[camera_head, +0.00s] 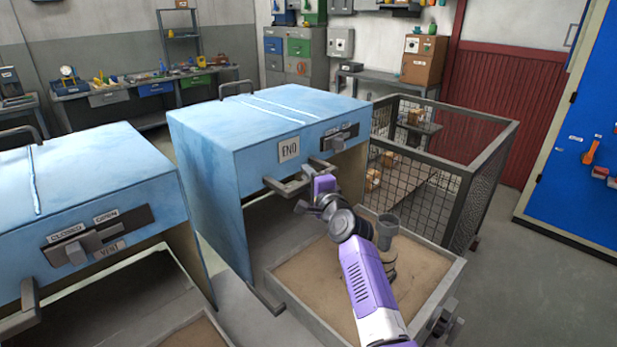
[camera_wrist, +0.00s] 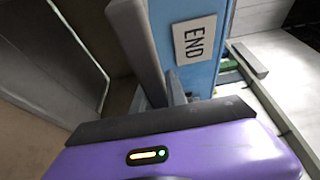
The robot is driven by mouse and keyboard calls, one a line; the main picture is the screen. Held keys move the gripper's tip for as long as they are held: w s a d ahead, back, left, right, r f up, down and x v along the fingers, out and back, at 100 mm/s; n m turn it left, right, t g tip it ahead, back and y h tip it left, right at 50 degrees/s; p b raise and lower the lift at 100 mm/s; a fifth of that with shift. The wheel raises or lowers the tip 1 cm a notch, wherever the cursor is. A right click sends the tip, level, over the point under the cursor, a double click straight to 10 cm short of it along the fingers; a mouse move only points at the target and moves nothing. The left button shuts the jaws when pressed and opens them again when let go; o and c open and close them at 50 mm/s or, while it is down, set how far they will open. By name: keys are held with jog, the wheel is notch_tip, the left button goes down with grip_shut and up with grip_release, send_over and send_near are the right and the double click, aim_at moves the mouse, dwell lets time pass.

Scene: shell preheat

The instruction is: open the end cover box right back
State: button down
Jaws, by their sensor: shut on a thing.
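The end cover box (camera_head: 205,150) is a light blue box with a white END plate (camera_head: 289,149) on its front, in the middle of the head view. A grey handle bar (camera_head: 283,188) runs along its lower front edge. My gripper (camera_head: 316,186) is shut on this handle, right of the END plate. In the wrist view the grey handle bar (camera_wrist: 137,48) runs up from my purple gripper body, beside the END plate (camera_wrist: 194,40). My fingertips are mostly hidden there. A latch plate with a knob (camera_head: 340,138) is on the box's upper right front.
A sand-filled tray (camera_head: 285,292) with a grey cup-like part (camera_head: 388,228) lies below and in front. Another blue box (camera_head: 85,180) with a VENT slider stands at left. A wire-mesh cage (camera_head: 465,190) stands close at right.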

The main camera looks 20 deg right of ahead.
jog(key=c, duration=1.3)
grip_release()
jog(key=shift+a, duration=0.15)
jog(key=s, duration=0.7)
jog(key=shift+s+a+p, duration=0.1)
jog(key=shift+s+p, duration=0.3)
jog(key=shift+f, duration=0.1)
